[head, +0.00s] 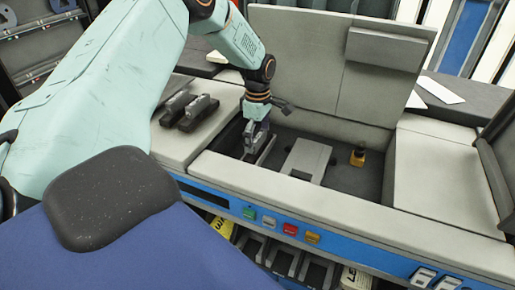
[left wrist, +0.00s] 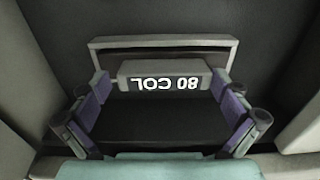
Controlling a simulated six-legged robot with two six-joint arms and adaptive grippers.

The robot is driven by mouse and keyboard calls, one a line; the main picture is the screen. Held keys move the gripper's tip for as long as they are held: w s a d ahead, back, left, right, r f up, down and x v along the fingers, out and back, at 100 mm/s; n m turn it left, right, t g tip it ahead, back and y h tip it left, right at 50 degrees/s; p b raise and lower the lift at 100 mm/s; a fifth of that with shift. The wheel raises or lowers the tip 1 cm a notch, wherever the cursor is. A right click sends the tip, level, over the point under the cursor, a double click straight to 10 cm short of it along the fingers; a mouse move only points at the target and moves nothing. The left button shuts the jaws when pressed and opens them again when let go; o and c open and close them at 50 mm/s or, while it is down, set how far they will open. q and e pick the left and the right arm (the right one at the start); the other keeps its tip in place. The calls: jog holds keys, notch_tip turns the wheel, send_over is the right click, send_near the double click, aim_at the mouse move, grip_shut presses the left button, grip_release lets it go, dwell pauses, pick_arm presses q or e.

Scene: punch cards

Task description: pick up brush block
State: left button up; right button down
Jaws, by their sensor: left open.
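The brush block, a dark block with a grey top edge marked "80 COL" (left wrist: 165,83), shows upside down in the left wrist view. It sits inside a dark recess in front of a thin grey frame (left wrist: 160,43). My left gripper (left wrist: 160,92) is open, with one purple-padded finger at each side of the block. I cannot tell whether the pads touch it. In the head view my left gripper (head: 258,143) reaches down into the left part of the machine's recess, and its fingers largely hide the block. My right gripper is not in view.
Two similar dark blocks (head: 189,110) lie on the ledge left of the recess. Inside the recess are a grey box (head: 308,157) and a small yellow-and-black part (head: 357,156). A raised lid (head: 330,70) stands behind. Coloured buttons (head: 290,229) line the blue front panel.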

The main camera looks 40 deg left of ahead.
pick_arm(q)
jog(key=shift+d, duration=0.25)
jog(key=shift+s+d+r, duration=0.2)
jog(key=shift+s+a+f, duration=0.1)
jog(key=shift+a+f, duration=0.05)
jog(key=shift+a, duration=0.15)
jog(key=shift+c, duration=1.3)
jog(key=shift+f, duration=0.1)
jog(key=shift+c, duration=0.8)
jog(key=shift+w+d, duration=0.15)
jog(key=shift+w, duration=0.05)
jog(key=shift+c, duration=1.4)
jog(key=shift+s, duration=0.15)
jog(key=c, duration=0.4)
jog(key=shift+c, duration=0.5)
jog(key=shift+r, duration=0.2)
